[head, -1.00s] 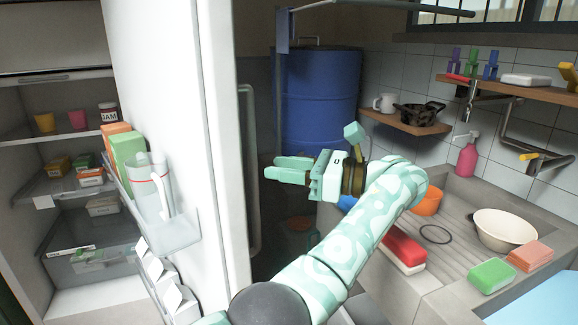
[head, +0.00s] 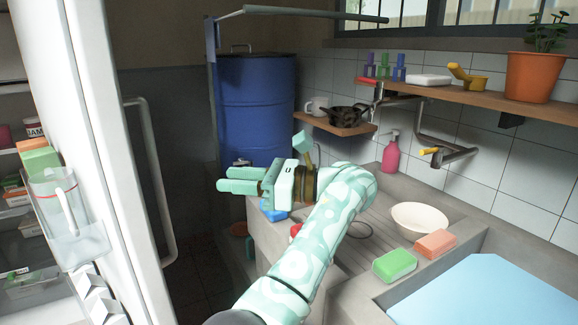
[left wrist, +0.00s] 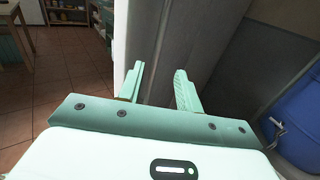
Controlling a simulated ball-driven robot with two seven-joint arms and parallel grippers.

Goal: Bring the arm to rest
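My left arm comes up from the bottom middle of the head view. Its pale green gripper (head: 237,180) points left, in the air in front of the blue barrel and beside the sink counter. In the left wrist view the two fingers of the gripper (left wrist: 162,86) stand apart with nothing between them. My right gripper is in neither view.
The open white fridge (head: 100,150) stands at the left, a clear jug (head: 60,215) in its door. The blue barrel (head: 258,105) stands behind.

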